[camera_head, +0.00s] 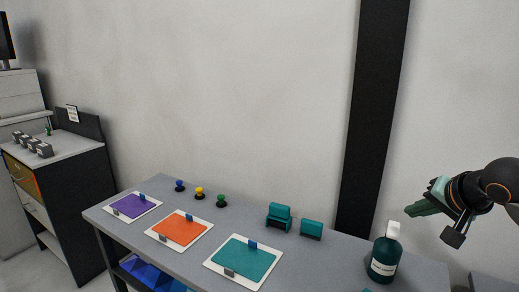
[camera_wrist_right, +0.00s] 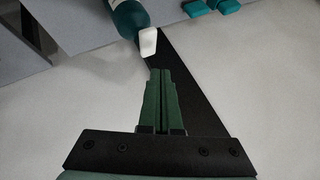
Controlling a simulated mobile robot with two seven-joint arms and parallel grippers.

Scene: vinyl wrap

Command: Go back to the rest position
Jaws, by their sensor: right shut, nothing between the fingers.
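My right gripper (camera_head: 416,209) is raised at the right of the head view, beside and above the teal spray bottle with a white top (camera_head: 385,257). Its two green fingers are shut with nothing between them, as the right wrist view (camera_wrist_right: 160,78) also shows. The bottle stands upright near the right part of the grey table (camera_head: 190,255); in the right wrist view the bottle (camera_wrist_right: 130,18) is beyond the fingertips, apart from them. My left gripper is not in view.
On the table lie white boards with a purple sheet (camera_head: 132,205), an orange sheet (camera_head: 180,229) and a teal sheet (camera_head: 243,261). Blue, yellow and green knobs (camera_head: 199,193) and teal blocks (camera_head: 279,216) stand behind. A dark post (camera_head: 372,120) runs up the wall. A cabinet (camera_head: 70,190) stands left.

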